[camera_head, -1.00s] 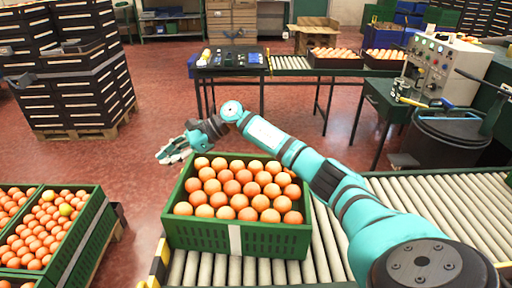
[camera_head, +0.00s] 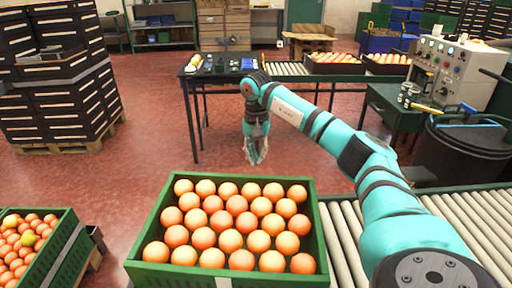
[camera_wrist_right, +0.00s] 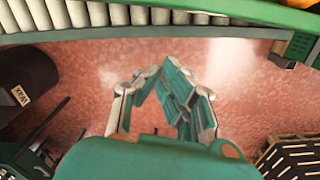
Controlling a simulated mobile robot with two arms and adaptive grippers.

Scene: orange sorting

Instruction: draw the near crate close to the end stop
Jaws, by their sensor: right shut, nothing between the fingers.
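The near crate (camera_head: 270,281) is green, full of oranges, and sits on the roller conveyor (camera_head: 347,235) at the bottom of the head view. Its lower front is cut off by the picture edge. My right gripper (camera_head: 256,160) hangs fingers down beyond the far side of the crate, apart from it and over open floor. It is shut and empty; its fingertips (camera_wrist_right: 165,72) also show in the right wrist view. The end stop is not in the head view, and I cannot make it out surely in the wrist view. My left gripper is not in view.
Another green crate of oranges (camera_head: 62,246) stands low at the left. A black table (camera_head: 205,76) and a far conveyor with crates are at the back. A control box (camera_head: 450,72) and a dark bin (camera_head: 462,150) are at the right. Red floor beyond the crate is clear.

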